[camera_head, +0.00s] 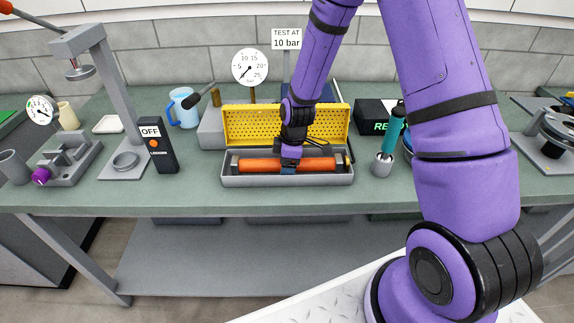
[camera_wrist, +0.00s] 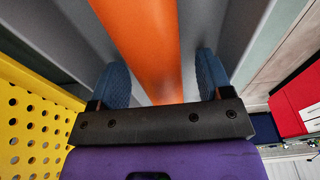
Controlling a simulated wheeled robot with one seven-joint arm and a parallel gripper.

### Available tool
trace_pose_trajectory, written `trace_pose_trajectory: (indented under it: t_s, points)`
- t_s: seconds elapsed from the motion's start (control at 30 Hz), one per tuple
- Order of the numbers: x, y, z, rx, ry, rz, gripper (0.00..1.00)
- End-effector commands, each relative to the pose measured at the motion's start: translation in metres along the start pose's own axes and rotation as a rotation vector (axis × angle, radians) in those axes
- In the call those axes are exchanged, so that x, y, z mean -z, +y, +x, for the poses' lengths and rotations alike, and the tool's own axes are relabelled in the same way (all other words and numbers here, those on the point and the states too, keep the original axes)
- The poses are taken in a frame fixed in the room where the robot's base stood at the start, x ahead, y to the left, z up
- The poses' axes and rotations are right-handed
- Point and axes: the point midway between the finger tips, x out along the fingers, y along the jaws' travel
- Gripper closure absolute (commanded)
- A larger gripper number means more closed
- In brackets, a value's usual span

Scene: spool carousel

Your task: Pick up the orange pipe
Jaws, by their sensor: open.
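The orange pipe (camera_head: 262,165) lies lengthwise in a grey trough (camera_head: 287,181) on the green bench, in front of a yellow perforated panel. My gripper (camera_head: 289,168) is over the middle of the pipe, pointing down. In the wrist view the pipe (camera_wrist: 150,45) runs between the two blue fingertips of my gripper (camera_wrist: 163,80). The fingers are open, one on each side of the pipe, with gaps visible. How deep the fingertips reach beside the pipe cannot be told exactly. My gripper hides a short stretch of the pipe.
The yellow perforated panel (camera_head: 240,118) stands right behind the trough. A pressure gauge (camera_head: 249,67) and a "TEST AT 10 bar" sign (camera_head: 286,39) rise behind. A black OFF switch box (camera_head: 157,145) is left, a cup with a teal-handled tool (camera_head: 382,164) right.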

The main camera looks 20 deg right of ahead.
Motion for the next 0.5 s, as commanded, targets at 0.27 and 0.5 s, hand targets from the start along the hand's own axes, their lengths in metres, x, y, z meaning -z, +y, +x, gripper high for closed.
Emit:
trace_pose_trajectory:
  t_s: [0.27, 0.5]
  points:
    - [0.0, 0.0001, 0.0007, 0.0, 0.0, 0.0, 0.37]
    - [0.0, 0.0002, 0.0005, 0.0, 0.0, 0.001, 0.92]
